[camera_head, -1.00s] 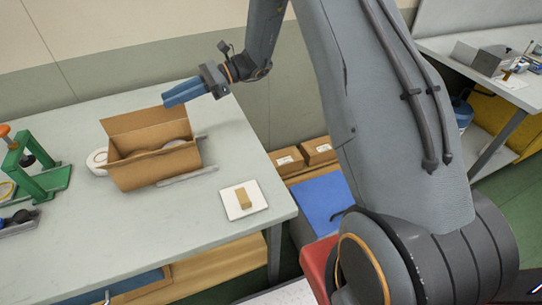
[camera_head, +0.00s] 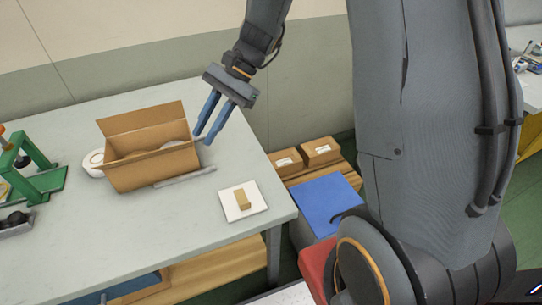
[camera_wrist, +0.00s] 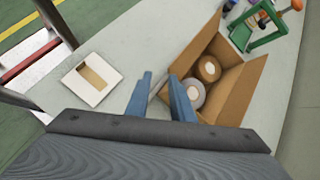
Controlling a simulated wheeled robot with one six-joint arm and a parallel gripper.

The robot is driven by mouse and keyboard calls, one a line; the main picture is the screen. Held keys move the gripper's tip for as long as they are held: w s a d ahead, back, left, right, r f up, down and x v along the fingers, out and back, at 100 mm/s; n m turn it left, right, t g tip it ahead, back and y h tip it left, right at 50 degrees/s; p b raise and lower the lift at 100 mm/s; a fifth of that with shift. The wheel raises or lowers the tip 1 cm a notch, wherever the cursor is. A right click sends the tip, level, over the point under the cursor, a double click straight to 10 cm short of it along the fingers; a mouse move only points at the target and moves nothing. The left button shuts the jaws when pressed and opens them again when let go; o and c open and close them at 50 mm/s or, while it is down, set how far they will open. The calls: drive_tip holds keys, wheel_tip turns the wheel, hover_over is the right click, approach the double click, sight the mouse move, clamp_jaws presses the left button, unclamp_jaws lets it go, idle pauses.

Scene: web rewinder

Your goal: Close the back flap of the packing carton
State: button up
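The open packing carton (camera_head: 152,169) stands on the grey table. Its back flap (camera_head: 145,118) stands up, leaning backward, at the far side. In the wrist view the carton (camera_wrist: 234,95) holds round brown and grey rolls (camera_wrist: 208,69). My gripper (camera_head: 210,140) is beside the carton's right end, fingers pointing down, parted and empty. In the wrist view its blue fingers (camera_wrist: 160,98) show apart, the right one overlapping the carton's near edge in the picture. I cannot tell whether it touches.
A white square pad with a tan block (camera_head: 243,199) lies at the table's front right. A green stand (camera_head: 40,170) and a white roll (camera_head: 93,163) are left of the carton. A grey bar (camera_head: 185,177) lies in front of it.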

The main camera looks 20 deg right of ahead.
drive_tip(key=s+d+f+n+t+h+b, duration=0.1)
drive_tip(key=s+d+f+n+h, duration=0.3)
drive_tip(key=s+d, duration=0.6)
drive_tip(key=shift+s+d+n+t+h+b, duration=0.35)
drive_tip(key=shift+d+n+h, duration=0.95)
drive_tip(key=shift+n, duration=0.5)
drive_tip(key=shift+w, duration=0.1)
